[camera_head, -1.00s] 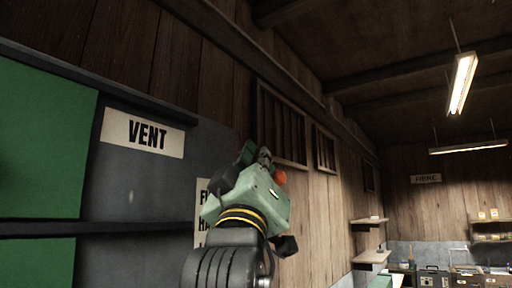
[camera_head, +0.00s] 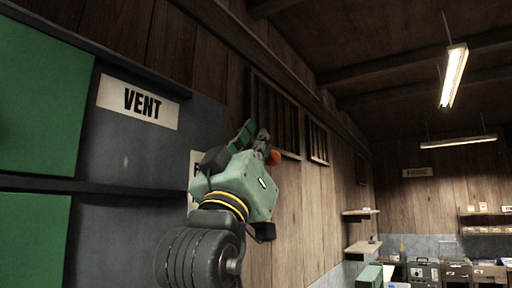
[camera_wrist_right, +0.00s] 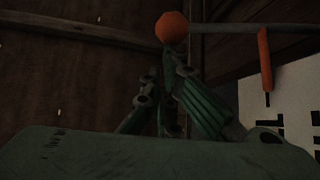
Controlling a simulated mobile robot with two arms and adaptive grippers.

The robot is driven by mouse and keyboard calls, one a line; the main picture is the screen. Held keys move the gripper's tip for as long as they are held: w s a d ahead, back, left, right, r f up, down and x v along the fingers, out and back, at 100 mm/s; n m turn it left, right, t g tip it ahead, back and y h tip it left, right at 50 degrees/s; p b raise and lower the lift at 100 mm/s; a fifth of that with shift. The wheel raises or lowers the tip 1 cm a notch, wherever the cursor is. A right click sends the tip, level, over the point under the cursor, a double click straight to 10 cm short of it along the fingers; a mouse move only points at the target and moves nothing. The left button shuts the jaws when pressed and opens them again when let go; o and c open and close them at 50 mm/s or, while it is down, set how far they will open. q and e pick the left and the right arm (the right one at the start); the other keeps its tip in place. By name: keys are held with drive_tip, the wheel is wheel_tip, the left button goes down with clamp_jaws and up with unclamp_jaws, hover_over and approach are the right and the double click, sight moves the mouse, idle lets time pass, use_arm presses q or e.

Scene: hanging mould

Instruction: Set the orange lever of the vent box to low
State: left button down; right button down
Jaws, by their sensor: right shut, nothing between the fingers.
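The dark grey vent box (camera_head: 125,160) with its VENT label (camera_head: 138,103) is on the left in the head view. An orange ball knob (camera_head: 274,157) shows just right of my right gripper (camera_head: 255,135). In the right wrist view the knob (camera_wrist_right: 172,27) is at the top, just beyond the fingers of the right gripper (camera_wrist_right: 172,65). The fingers are shut and empty; I cannot tell whether they touch the knob. An orange strip (camera_wrist_right: 265,60) hangs below a grey bar (camera_wrist_right: 245,28). The lever's base is hidden. My left gripper is out of view.
Green panels (camera_head: 40,100) flank the vent box at left. A white label (camera_head: 194,170) is partly covered by my right gripper. Slatted openings (camera_head: 274,112) are in the plank wall. Small shelves (camera_head: 361,212) and a cluttered counter stand farther right.

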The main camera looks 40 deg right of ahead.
wheel_tip(320, 180, down, 16)
drive_tip(key=s+m+g+h+b, duration=0.1)
drive_tip(key=m+g+h+b, duration=0.1)
drive_tip(key=m+g+b, duration=0.9)
drive_tip(key=shift+d+f+m+g+h+b, duration=0.35)
drive_tip(key=shift+m+b, duration=0.45)
drive_tip(key=shift+b, duration=3.15)
drive_tip(key=shift+s+a+r, duration=0.1)
drive_tip(key=shift+r, duration=0.05)
